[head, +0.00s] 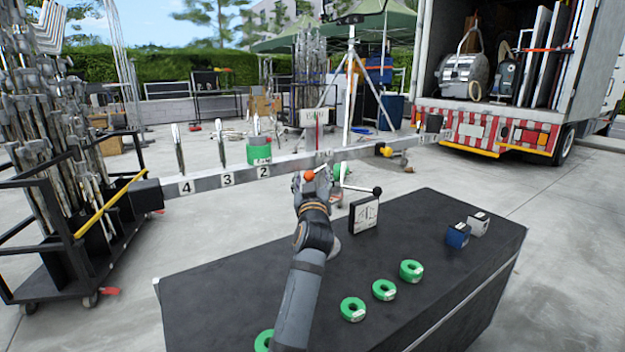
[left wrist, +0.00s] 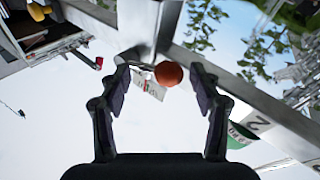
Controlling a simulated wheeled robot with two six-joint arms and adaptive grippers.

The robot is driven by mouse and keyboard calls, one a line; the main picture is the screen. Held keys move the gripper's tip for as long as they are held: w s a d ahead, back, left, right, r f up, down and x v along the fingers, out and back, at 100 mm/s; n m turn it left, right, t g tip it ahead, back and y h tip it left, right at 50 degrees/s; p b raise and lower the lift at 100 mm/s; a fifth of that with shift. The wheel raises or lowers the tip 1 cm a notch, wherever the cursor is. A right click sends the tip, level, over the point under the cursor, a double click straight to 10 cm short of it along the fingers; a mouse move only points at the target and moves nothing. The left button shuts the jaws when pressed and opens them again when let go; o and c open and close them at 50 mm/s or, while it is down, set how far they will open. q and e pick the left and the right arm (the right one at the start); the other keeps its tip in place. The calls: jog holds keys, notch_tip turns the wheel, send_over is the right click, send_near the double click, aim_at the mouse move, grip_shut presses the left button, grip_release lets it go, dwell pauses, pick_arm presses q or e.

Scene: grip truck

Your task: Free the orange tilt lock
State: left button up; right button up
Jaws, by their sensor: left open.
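The orange ball knob of the tilt lock (head: 309,175) is at the middle of the long grey beam (head: 205,181), just beyond my left gripper (head: 311,181). In the left wrist view the orange knob (left wrist: 168,74) lies between the two fingertips of my open left gripper (left wrist: 160,72). I see no finger touching it, and the depth is hard to tell. The lock's shaft is mostly hidden by the knob and my gripper. My right gripper is not in view.
A black case top (head: 240,290) carries several green rings (head: 411,270), a blue block (head: 457,235) and a pictogram plate (head: 364,215). A green weight (head: 259,149) sits on the beam. A black-tipped lever (head: 377,191) is right of my gripper.

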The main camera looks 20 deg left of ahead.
pick_arm(q)
notch_tip(320, 180, up, 10)
jog(key=shift+f, duration=0.15)
jog(key=shift+c, duration=0.4)
